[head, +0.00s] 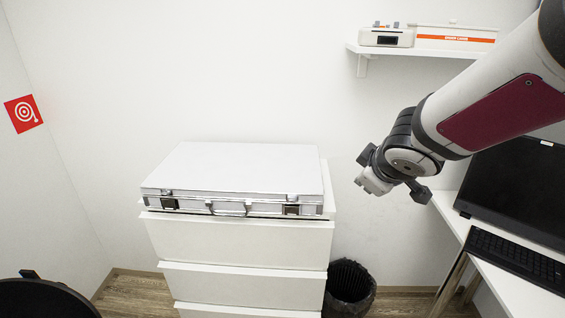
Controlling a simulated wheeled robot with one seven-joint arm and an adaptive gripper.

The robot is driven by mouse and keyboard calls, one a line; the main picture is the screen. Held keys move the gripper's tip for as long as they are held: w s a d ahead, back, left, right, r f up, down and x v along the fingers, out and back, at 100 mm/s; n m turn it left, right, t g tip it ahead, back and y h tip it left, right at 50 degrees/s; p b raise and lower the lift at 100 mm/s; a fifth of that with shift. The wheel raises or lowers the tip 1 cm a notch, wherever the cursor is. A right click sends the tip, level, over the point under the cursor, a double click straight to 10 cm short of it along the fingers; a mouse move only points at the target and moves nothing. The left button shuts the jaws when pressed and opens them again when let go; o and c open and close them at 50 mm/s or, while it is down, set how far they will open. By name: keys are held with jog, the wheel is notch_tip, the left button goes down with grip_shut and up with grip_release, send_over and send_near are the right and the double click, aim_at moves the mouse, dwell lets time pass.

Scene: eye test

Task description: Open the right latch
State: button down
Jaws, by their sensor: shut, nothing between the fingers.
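A closed silver-white case (240,168) lies flat on a white drawer cabinet (240,244). Its right latch (291,209) is on the front face near the right corner. Its left latch (168,202) is near the left corner, and a handle (230,209) sits between them. The latches are too small to tell whether they are fastened. My gripper (368,187) is in the air to the right of the case, apart from it. It is shut and empty.
A black bin (350,290) stands on the floor right of the cabinet. A white desk (492,270) with a keyboard (515,258) and a dark screen (512,180) is at the right. A wall shelf (420,52) hangs above. Open air lies before the case.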

jog(key=w+a+f+n+g+y, duration=0.2)
jog(key=a+f+n+y, duration=0.3)
jog(key=a+f, duration=0.5)
jog(key=shift+w+a+f+n+g, duration=0.3)
jog(key=shift+a+n, duration=0.25)
jog(key=shift+n, duration=0.15)
jog(key=b, duration=0.4)
send_near(294, 211)
jog(key=shift+w+a+f, duration=0.35)
jog(key=shift+a+f, duration=0.25)
jog(key=shift+f, duration=0.35)
jog(key=shift+w+a+f, duration=0.35)
jog(key=shift+a+f, duration=0.25)
jog(key=shift+f, duration=0.3)
jog(key=shift+w+a+f, duration=0.35)
jog(key=shift+a+f, duration=0.25)
jog(key=shift+f, duration=0.35)
jog(key=shift+r, duration=0.1)
